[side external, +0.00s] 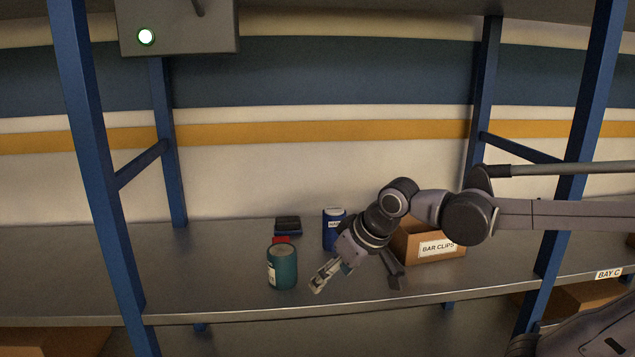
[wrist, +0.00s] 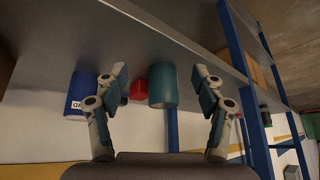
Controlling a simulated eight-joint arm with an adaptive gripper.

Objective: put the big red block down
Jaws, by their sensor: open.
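The red block (side external: 281,240) shows only in part in the side view, behind the top of a teal can (side external: 282,268). In the wrist view, which looks upside down, the red block (wrist: 138,91) appears to rest on the shelf just left of the teal can (wrist: 163,87). My gripper (side external: 318,286) is to the right of the teal can, low over the shelf and apart from the block. In the wrist view my gripper (wrist: 160,74) has its fingers spread wide, with nothing held. The teal can and red block appear between the fingers, farther off.
A dark box (side external: 287,226) sits behind the red block. A blue can (side external: 333,229) and a cardboard box marked BAR CLIPS (side external: 430,242) stand to the right. Blue uprights (side external: 98,160) frame the metal shelf (side external: 200,290). The shelf's left part is clear.

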